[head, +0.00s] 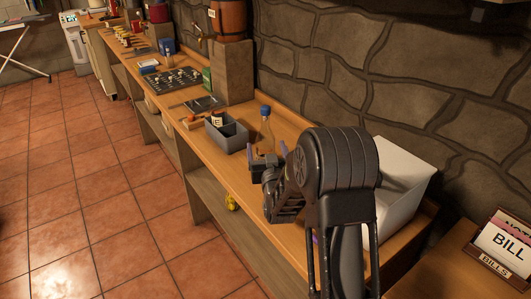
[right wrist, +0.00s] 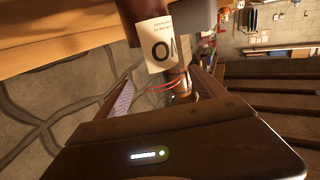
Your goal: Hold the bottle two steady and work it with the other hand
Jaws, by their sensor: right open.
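A clear bottle with a blue cap (head: 265,112) stands upright on the wooden bench. My right gripper (head: 265,160) is open at its near side, and its fingers overlap the bottle's lower part in the head view. In the right wrist view, clear glass (right wrist: 152,92) with red lines beside it shows between my open right fingers (right wrist: 165,90); I cannot tell whether they touch it. A dark bottle with a pale label (head: 217,118) stands in a grey divided box (head: 233,138). A label reading "OI" (right wrist: 162,48) shows close in the right wrist view. My left gripper is not in view.
The long wooden bench (head: 225,170) runs along a stone wall. A white box (head: 405,165) stands behind my right arm. A stone block with a barrel (head: 228,20) and a board with small pieces (head: 172,80) are farther back. A bills box (head: 500,245) is at right.

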